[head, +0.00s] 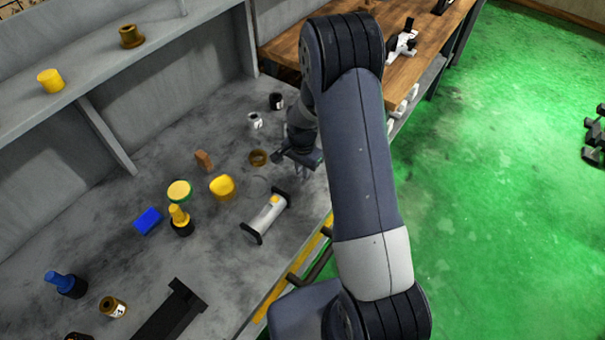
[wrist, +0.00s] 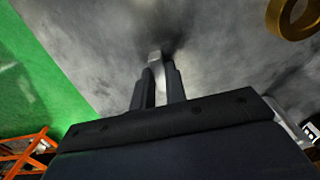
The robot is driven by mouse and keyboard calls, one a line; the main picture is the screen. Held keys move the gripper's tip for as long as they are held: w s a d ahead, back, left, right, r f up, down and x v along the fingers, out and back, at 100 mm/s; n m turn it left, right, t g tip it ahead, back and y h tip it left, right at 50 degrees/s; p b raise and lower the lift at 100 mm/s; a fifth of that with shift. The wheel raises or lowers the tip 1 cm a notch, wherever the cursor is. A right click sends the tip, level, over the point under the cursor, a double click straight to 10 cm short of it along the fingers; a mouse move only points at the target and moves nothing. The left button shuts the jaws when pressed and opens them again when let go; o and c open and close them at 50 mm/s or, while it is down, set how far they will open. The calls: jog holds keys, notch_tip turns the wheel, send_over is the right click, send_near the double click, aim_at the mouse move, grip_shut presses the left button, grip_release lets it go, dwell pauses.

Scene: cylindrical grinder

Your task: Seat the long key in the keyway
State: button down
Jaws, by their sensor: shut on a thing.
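My gripper (wrist: 156,78) is shut on a small light grey metal piece, which looks like the long key (wrist: 155,58). It stands between the two dark fingers in the wrist view, above the grey bench top. In the head view my gripper (head: 302,166) is over the bench near its right edge, and the held piece is too small to make out. A light grey shaft (head: 264,219) with black ends and a yellow spot lies below and left of my gripper, apart from it. I cannot make out a keyway on it.
A brown ring (head: 258,157) lies left of my gripper; a ring also shows in the wrist view (wrist: 291,22). A yellow block (head: 222,187), a blue block (head: 147,221) and several small jars stand on the grey bench.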

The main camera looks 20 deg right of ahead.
jog(key=shift+r, duration=0.1)
notch_tip(320, 180, up, 10)
jog(key=b, duration=0.2)
jog(key=s+f+n, duration=0.1)
jog(key=n, duration=0.1)
jog(key=f+n, duration=0.2)
jog(key=n, duration=0.1)
jog(key=s+f+n, duration=0.1)
jog(key=f+n, duration=0.1)
jog(key=shift+s+d, duration=0.1)
jog(key=shift+s, duration=0.25)
jog(key=shift+s+f+n, duration=0.25)
jog(key=shift+f+n, duration=0.15)
jog(key=shift+n, duration=0.35)
jog(key=shift+s+f+n, duration=0.25)
jog(key=shift+f+n, duration=0.1)
jog(key=shift+n, duration=0.4)
